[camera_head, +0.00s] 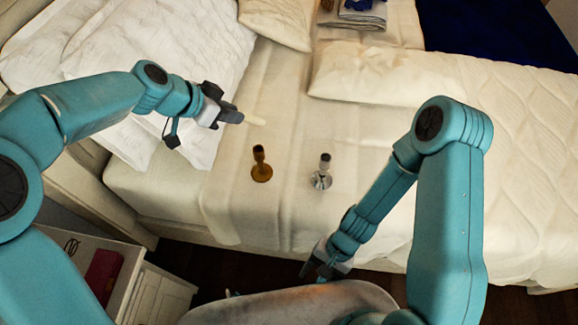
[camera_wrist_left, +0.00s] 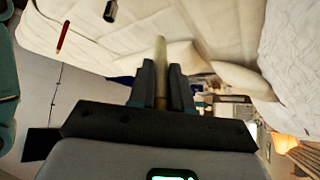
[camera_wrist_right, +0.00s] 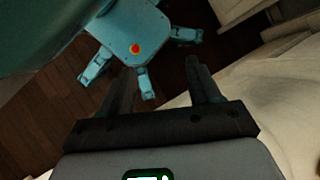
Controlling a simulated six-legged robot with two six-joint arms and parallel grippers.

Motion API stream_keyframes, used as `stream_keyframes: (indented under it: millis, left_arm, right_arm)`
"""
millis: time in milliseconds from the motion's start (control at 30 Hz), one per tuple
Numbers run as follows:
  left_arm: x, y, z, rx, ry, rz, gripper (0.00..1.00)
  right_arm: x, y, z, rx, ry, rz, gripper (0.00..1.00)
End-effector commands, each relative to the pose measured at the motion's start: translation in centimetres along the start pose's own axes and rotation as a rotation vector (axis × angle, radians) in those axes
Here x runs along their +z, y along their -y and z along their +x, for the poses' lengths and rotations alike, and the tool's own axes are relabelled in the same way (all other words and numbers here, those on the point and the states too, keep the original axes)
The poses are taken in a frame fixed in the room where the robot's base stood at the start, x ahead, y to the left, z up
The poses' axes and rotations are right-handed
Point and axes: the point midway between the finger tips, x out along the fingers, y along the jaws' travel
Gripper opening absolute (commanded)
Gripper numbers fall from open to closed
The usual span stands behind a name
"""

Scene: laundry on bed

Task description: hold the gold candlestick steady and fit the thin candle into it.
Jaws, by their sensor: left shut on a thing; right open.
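The gold candlestick (camera_head: 261,170) stands upright on the bed, near its front edge, with nothing seen in its top. A cream thin candle (camera_head: 256,119) is in my left gripper (camera_head: 232,114), above and left of the gold candlestick and apart from it. In the left wrist view the candle (camera_wrist_left: 160,50) sticks out between the two closed fingers (camera_wrist_left: 161,85). My right gripper (camera_head: 316,270) is beside the bed's front edge, below and right of the candlestick. In the right wrist view its fingers (camera_wrist_right: 162,85) are apart with nothing between them.
A silver candlestick (camera_head: 321,177) stands just right of the gold one. Pillows (camera_head: 278,20) and a folded stack (camera_head: 360,14) lie further back. A rolled-edge quilt (camera_head: 460,110) covers the right side. A cabinet with a red book (camera_head: 103,272) is at the lower left.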

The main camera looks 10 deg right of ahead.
Motion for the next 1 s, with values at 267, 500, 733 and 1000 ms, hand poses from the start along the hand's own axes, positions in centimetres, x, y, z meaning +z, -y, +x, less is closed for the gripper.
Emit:
stream_keyframes:
  millis: [267, 500, 733, 1000]
  left_arm:
    - [0.0, 0.0, 0.0, 0.000, 0.000, 0.000, 0.00]
    - [0.0, 0.0, 0.0, 0.000, 0.000, 0.000, 0.00]
    - [0.0, 0.0, 0.0, 0.000, 0.000, 0.000, 0.00]
    - [0.0, 0.0, 0.0, 0.000, 0.000, 0.000, 0.00]
  right_arm:
    - [1.6, 9.8, -1.9, -0.409, 0.438, 0.534, 0.62]
    - [-5.9, 18.3, -9.1, -1.004, 0.618, 0.828, 0.62]
    - [-11.8, 19.6, -14.3, -1.370, 0.618, 0.917, 0.62]
    - [-13.2, 21.6, -15.1, -1.439, 0.609, 0.925, 0.62]
